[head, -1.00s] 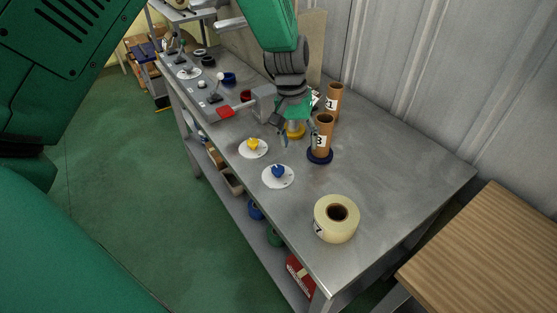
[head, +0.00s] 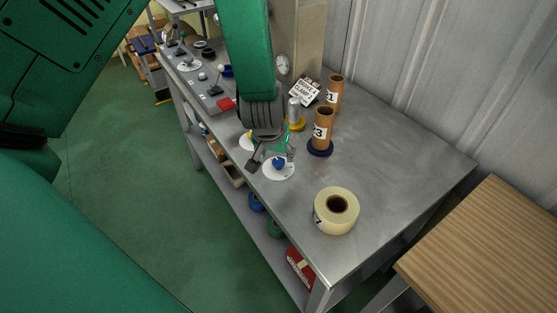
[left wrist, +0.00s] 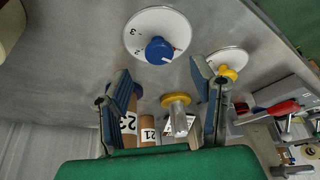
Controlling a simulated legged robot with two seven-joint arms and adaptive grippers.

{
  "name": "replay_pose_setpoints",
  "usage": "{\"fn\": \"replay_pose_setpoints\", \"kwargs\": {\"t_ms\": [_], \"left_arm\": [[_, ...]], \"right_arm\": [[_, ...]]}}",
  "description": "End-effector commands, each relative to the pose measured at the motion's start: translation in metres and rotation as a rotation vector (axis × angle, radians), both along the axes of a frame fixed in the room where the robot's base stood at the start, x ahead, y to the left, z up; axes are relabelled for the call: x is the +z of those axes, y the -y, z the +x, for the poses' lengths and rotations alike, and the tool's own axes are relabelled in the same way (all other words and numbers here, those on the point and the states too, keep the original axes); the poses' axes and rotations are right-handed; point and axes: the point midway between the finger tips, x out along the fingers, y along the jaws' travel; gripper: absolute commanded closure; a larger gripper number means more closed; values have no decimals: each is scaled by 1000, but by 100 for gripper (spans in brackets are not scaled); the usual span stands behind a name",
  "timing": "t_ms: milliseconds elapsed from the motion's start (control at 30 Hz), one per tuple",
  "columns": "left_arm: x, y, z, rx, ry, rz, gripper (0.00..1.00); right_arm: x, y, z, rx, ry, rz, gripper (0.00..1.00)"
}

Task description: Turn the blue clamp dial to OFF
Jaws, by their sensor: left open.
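The blue clamp dial (head: 279,163) sits on a white round plate (head: 270,175) near the front edge of the metal bench. In the left wrist view the blue dial (left wrist: 159,51) shows a white pointer mark, on a white plate (left wrist: 143,22) with numbers around it. My right gripper is not in view.
Cardboard tubes (head: 322,130) stand on the bench behind the dial, one on a blue base. A tape roll (head: 336,210) lies to the right. A sign (head: 305,92) stands further back. A wooden table (head: 490,245) is at the lower right.

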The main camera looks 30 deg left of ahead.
Motion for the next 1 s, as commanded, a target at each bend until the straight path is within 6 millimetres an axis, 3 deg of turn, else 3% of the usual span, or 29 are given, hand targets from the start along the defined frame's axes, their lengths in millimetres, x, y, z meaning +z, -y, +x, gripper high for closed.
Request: {"fn": "replay_pose_setpoints", "kwargs": {"t_ms": [100, 300, 667, 800, 833, 1000], "left_arm": [[-22, -3, 7, 1, -2, -2, 49], [-40, -5, 16, 0, 0, -1, 49], [-45, -6, 18, 0, 0, -1, 49], [-44, -6, 18, 0, 0, -1, 94], [-44, -6, 18, 0, 0, -1, 98], [-44, -5, 18, 11, -1, 0, 98]], "right_arm": [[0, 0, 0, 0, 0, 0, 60], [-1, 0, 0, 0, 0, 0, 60], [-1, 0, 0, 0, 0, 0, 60], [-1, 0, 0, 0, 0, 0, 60], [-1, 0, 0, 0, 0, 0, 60], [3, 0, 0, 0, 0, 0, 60]]}}
